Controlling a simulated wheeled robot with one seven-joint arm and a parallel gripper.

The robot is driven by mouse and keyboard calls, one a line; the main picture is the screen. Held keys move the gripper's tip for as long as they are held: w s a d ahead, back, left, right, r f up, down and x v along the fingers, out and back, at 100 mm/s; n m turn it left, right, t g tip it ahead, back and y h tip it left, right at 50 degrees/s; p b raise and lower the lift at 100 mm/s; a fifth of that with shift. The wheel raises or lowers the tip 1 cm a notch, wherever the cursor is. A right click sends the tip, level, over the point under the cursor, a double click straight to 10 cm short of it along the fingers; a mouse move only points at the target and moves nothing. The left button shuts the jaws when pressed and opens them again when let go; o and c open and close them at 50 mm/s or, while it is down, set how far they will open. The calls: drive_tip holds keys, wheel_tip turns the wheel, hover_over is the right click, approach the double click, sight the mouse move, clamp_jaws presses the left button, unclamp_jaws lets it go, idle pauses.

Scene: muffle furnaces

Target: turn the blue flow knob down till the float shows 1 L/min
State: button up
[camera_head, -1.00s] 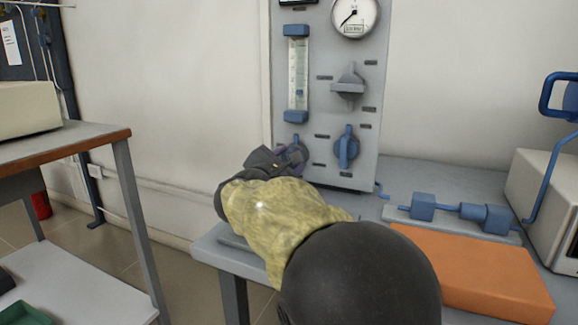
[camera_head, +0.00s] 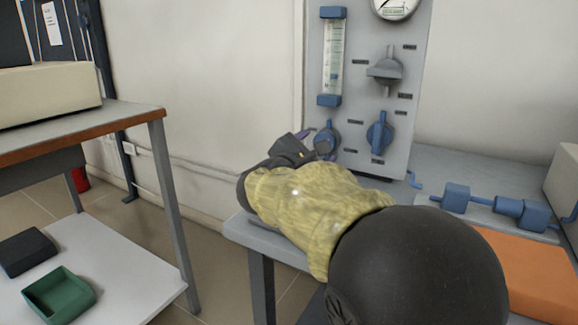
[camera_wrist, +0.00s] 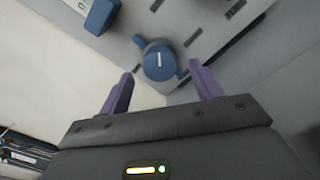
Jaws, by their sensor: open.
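The blue flow knob (camera_head: 327,141) sits on the grey panel, below the flow tube (camera_head: 332,58). In the wrist view the knob (camera_wrist: 158,62) shows a white pointer line and lies between the purple fingertips, beyond them. My gripper (camera_wrist: 160,70) is open, with one finger on each side of the knob and nothing held. In the head view my gripper (camera_head: 304,136) is just left of the knob, partly hidden by my own wrist. A dark float shows low in the tube; its scale is too small to read.
A grey lever knob (camera_head: 386,70) and another blue knob (camera_head: 379,133) are on the panel, right of the flow knob. A round gauge (camera_head: 396,5) is above. An orange block (camera_head: 525,270) and blue fittings (camera_head: 490,207) lie on the bench. A side table (camera_head: 80,125) stands left.

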drive_tip(key=p+v, duration=0.4)
drive_tip(key=v, duration=1)
drive_tip(key=shift+s+a, duration=0.2)
drive_tip(key=shift+s, duration=0.15)
drive_tip(key=shift+p, duration=0.35)
idle(0.6)
